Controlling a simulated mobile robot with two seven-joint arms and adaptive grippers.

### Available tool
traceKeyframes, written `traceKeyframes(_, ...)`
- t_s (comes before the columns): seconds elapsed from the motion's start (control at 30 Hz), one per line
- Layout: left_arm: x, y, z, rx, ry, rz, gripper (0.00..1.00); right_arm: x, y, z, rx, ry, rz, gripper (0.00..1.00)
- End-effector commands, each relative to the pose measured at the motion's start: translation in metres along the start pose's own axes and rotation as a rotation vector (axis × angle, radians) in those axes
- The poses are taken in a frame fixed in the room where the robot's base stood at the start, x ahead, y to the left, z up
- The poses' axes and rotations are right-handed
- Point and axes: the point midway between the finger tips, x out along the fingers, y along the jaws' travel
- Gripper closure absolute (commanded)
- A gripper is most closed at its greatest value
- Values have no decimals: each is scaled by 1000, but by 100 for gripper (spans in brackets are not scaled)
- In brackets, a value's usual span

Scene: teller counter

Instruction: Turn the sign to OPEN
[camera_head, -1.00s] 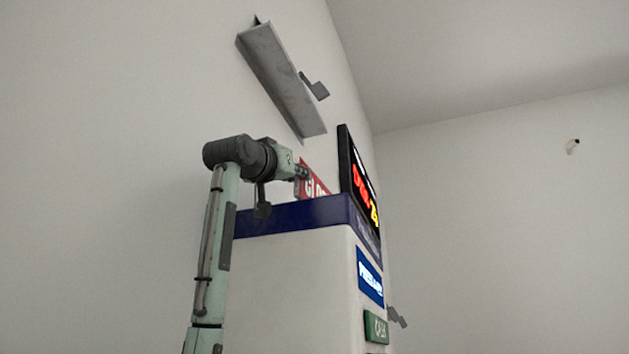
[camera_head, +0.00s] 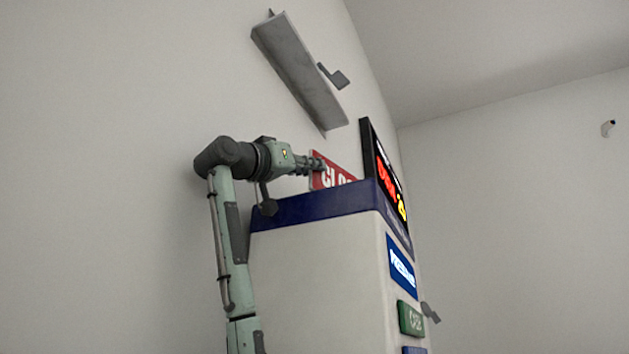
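My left gripper (camera_head: 318,164) is at the sign's upper left edge, seen from the side. Its fingers overlap the sign in the picture; I cannot tell whether they touch it or how far they are open. My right gripper does not show.
The white machine (camera_head: 318,280) has a blue top band (camera_head: 315,206). A black display (camera_head: 385,165) with red and yellow characters stands on it. A blue label (camera_head: 401,267) and a green label (camera_head: 411,318) are on its side. A grey metal bracket (camera_head: 298,72) is on the wall above.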

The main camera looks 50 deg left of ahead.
Motion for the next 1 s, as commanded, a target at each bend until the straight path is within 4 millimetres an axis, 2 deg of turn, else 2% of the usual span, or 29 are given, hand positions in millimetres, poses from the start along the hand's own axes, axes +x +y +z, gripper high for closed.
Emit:
traceKeyframes(0.03,0,1,-1,0,2,1,82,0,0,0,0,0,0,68)
traceKeyframes(0.13,0,1,0,0,1,1,69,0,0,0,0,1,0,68)
traceKeyframes(0.47,-3,0,0,0,-1,0,69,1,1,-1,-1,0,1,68)
traceKeyframes(0.57,-14,0,0,1,0,-1,69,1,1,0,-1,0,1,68)
traceKeyframes(0.83,-58,0,0,1,0,-1,69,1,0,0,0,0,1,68)
traceKeyframes(1.0,-73,0,0,1,-1,1,69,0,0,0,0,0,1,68)
